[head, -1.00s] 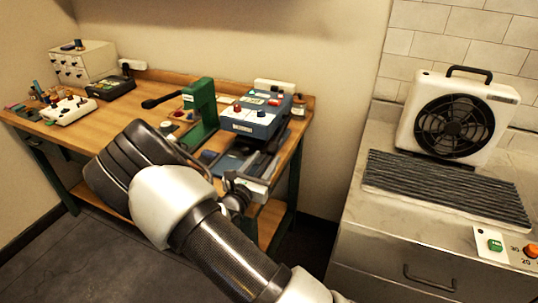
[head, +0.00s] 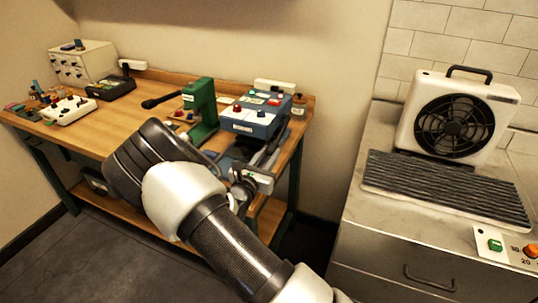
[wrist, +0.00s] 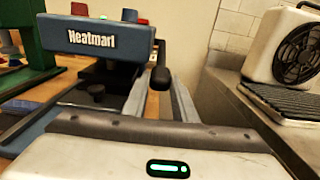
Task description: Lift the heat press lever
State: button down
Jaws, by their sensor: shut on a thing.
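The heat press (head: 252,120) is blue, with coloured knobs on top, near the right end of the wooden table. In the wrist view its blue head (wrist: 97,38) bears white lettering at the upper left. Grey lever arms (wrist: 181,100) run from the press toward my gripper, with a black knob (wrist: 160,76) near them. My gripper (head: 256,178) is in front of the press, shut on the lever. In the wrist view its white body and green light fill the bottom edge. The fingertips and the exact grip are hidden.
A green press (head: 200,108) with a black handle stands left of the heat press. A white fan (head: 455,112) and ribbed mat (head: 440,188) sit on the right counter.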

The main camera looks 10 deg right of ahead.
notch_tip(320, 180, up, 15)
jog(key=w+d+g+y+p, duration=0.1)
jog(key=w+g+p, duration=0.1)
jog(key=p, duration=0.7)
jog(key=shift+w+d+g+y, duration=0.15)
jog(key=shift+d+g+y, duration=0.1)
jog(key=shift+g+y, duration=0.05)
jog(key=c, duration=1.5)
grip_release()
jog(key=shift+f, duration=0.1)
jog(key=shift+o, duration=0.3)
jog(key=shift+f, duration=0.25)
